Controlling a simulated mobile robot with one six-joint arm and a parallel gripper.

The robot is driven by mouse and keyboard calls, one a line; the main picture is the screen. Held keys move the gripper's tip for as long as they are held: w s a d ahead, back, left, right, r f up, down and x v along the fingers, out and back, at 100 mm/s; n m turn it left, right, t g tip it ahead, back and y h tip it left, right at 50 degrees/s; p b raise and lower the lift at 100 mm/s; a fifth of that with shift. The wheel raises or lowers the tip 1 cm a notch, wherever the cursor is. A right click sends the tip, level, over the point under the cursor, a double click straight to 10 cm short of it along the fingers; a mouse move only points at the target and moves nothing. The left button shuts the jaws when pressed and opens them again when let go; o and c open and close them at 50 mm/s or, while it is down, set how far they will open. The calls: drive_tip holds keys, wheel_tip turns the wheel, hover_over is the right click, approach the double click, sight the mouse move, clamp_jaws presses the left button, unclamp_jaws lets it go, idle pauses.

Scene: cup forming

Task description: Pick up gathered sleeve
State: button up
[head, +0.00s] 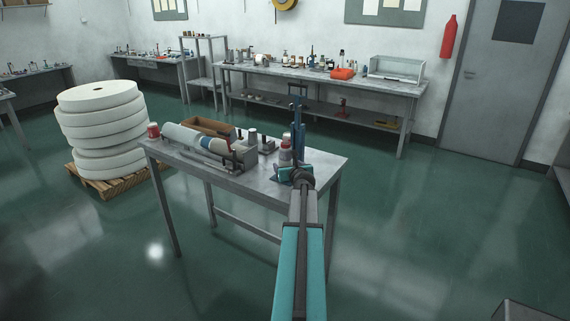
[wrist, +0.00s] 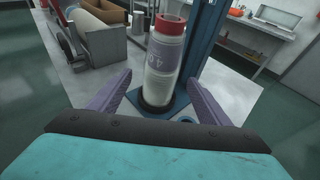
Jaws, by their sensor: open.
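A upright cylinder (wrist: 164,55) with a red top, a grey-lavender band marked with figures and a pale lower part stands on a dark ring in the wrist view. I cannot tell for certain whether its pale part is the gathered sleeve. My gripper (wrist: 158,82) is open, with one purple finger to each side of the cylinder's lower part. A clear gap shows on both sides. In the head view my gripper (head: 292,174) is at the table's right end, partly hidden.
A blue press-like stand (head: 298,118) rises right behind the cylinder. The table's front right is bare.

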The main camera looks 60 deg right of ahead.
sight(286, 162)
drive_tip(key=shift+w+d+f, duration=0.1)
drive_tip(key=shift+w+d, duration=0.15)
idle(0.3)
drive_tip(key=shift+p+x, duration=0.95)
drive_tip(key=shift+x, duration=1.65)
drive_tip(key=shift+d, duration=0.1)
drive_tip(key=c, duration=1.2)
drive_tip(key=shift+o, duration=0.2)
